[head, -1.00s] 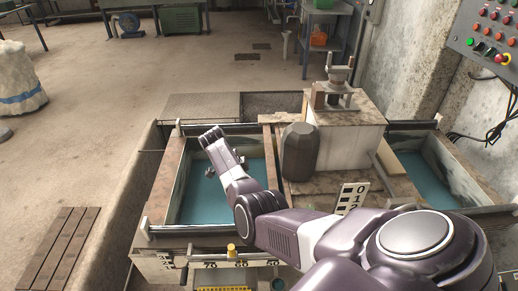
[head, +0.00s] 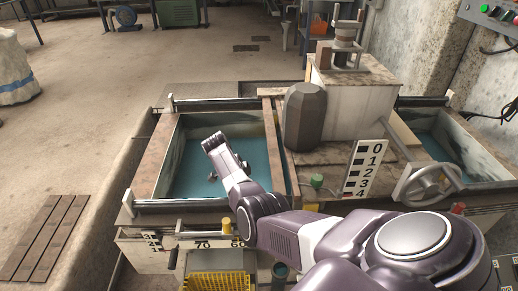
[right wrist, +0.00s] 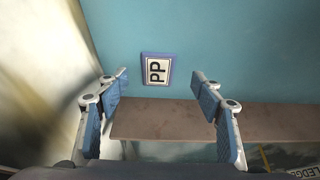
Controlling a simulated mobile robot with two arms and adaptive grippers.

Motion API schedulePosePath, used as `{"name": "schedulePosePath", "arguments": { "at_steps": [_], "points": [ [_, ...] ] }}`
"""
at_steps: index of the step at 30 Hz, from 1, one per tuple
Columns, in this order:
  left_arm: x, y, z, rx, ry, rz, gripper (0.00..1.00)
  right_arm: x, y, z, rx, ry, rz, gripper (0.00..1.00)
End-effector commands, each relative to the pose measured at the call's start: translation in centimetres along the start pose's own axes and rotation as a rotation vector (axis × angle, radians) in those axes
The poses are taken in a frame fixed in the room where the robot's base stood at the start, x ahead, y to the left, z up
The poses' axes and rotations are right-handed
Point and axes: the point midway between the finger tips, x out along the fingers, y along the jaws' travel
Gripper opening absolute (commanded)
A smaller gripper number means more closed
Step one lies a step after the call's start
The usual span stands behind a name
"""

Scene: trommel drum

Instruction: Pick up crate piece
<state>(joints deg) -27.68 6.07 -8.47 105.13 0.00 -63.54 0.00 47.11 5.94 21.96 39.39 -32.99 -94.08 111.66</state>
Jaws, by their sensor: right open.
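A small flat piece (right wrist: 157,69) with a blue border and a pale face marked "PP" shows against the teal water in the right wrist view. It looks like the crate piece, but I cannot be sure. My right gripper (right wrist: 161,78) is open, with one finger on each side of the piece in the picture and nothing between them touching it. In the head view my right arm reaches over the left water tank (head: 170,195), and its hand hides the piece. My left gripper is not in view.
A wooden ledge (right wrist: 180,120) crosses below the piece in the right wrist view. In the head view a dark rounded block (head: 303,118) and a numbered scale (head: 364,168) stand right of the tank. A yellow crate (head: 215,284) is at the front.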

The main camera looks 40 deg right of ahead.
Motion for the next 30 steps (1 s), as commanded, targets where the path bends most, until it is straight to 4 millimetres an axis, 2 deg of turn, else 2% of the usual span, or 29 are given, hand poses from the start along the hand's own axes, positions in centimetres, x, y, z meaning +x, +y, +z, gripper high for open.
{"name": "schedulePosePath", "arguments": {
  "at_steps": [8,12,22,23,30],
  "points": [
    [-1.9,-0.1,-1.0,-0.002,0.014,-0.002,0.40,4.1,0.4,-0.5,0.001,0.002,0.002,0.61],
    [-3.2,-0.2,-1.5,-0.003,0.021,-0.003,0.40,5.2,0.3,-0.4,0.001,0.000,0.001,0.61],
    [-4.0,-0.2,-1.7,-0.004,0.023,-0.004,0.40,5.7,0.3,-0.4,0.001,0.000,0.001,0.61],
    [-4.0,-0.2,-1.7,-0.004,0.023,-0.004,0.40,5.7,0.3,-0.4,0.001,0.000,0.001,0.60],
    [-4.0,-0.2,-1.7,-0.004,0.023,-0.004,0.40,5.7,0.3,-0.4,0.001,0.000,0.000,0.33]
  ]
}}
